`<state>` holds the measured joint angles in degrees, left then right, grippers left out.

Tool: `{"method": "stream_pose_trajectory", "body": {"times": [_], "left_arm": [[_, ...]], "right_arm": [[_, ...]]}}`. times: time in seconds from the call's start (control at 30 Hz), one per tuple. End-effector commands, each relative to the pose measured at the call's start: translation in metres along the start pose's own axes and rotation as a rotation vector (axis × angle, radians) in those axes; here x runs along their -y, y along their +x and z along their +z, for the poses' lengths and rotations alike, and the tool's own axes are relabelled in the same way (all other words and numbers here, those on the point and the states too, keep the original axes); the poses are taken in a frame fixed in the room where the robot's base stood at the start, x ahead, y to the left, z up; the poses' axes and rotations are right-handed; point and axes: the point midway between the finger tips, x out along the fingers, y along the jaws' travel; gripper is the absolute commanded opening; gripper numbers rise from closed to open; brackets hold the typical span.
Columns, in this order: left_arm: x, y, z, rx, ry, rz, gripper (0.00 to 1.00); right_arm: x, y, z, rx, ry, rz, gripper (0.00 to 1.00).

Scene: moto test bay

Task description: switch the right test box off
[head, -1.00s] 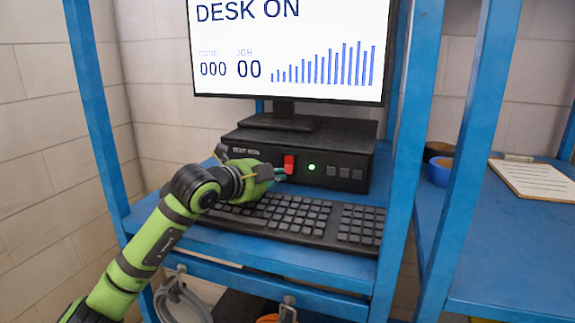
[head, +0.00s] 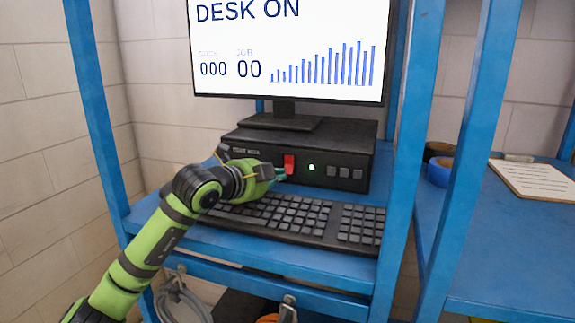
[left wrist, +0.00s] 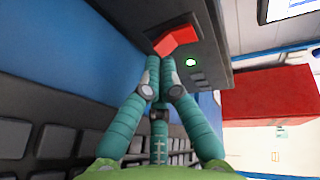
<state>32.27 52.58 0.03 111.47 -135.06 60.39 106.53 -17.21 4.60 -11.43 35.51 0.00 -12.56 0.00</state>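The black test box (head: 345,155) stands on the blue desk shelf under the monitor. Its red switch (head: 289,164) is on the front face, with a lit green lamp (head: 311,167) to its right. My left gripper (head: 280,174) is at the switch, just below it. In the left wrist view my teal fingertips (left wrist: 158,66) are drawn together with nothing seen between them. They end close under the red switch (left wrist: 176,41); I cannot tell whether they touch it. The green lamp (left wrist: 191,62) glows there too. My right gripper is not in view.
The monitor (head: 288,45) above reads "DESK ON". A black keyboard (head: 290,217) lies in front of the box, below my left gripper. Blue uprights (head: 408,150) flank the shelf. A clipboard (head: 535,178) and a blue roll (head: 440,171) lie on the right bench.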

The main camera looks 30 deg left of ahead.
Motion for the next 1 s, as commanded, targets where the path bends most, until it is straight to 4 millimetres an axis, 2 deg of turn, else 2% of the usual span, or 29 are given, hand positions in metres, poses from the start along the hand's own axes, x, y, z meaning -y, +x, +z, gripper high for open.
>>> {"method": "stream_pose_trajectory", "body": {"times": [1.0], "left_arm": [[-0.003,0.029,-0.002,-0.003,-0.001,0.007,0.00]], "right_arm": [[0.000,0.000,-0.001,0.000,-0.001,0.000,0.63]]}}
